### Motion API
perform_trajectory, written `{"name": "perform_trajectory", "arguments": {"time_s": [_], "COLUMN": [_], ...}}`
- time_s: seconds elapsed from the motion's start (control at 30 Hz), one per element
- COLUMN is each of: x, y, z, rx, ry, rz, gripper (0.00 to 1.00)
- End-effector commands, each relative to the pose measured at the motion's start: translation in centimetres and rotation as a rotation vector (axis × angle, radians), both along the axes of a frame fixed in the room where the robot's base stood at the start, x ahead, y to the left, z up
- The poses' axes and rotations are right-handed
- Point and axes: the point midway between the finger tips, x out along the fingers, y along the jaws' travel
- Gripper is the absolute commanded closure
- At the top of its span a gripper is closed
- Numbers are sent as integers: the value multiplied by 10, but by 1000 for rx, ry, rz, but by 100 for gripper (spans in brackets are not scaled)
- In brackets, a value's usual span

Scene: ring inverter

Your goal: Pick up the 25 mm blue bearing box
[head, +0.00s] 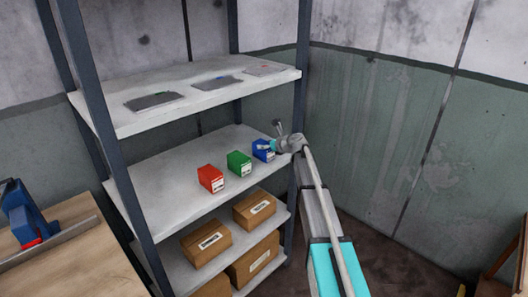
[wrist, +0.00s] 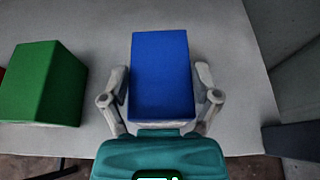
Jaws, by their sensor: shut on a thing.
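The blue bearing box (head: 262,151) is on the middle shelf near its right end, to the right of the green box. In the wrist view the blue box (wrist: 161,75) stands between the two fingers of my gripper (wrist: 162,92). The fingers are shut on its left and right sides. The box appears upright at shelf level; whether it touches the shelf cannot be told. In the head view my gripper (head: 274,146) reaches the box from the right, and its fingertips are small there. Any size marking on the blue box is not readable.
A green box (head: 239,163) and a red box (head: 210,179) stand to the left on the middle shelf (head: 165,187). The upper shelf (head: 120,118) with flat grey items is above. Cardboard boxes (head: 206,243) are below. A rack post (head: 304,60) is close to my arm.

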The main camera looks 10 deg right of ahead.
Motion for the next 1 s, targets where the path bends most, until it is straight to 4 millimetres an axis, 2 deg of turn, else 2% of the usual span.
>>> {"name": "perform_trajectory", "arguments": {"time_s": [0.47, 0.87, 1.0], "x": [0, 0, -16], "y": [0, 1, 1], "z": [6, 37, 53], "rx": [-1, -1, 0], "ry": [-1, -1, 0], "rz": [0, 0, 0], "gripper": [82, 82, 82]}}
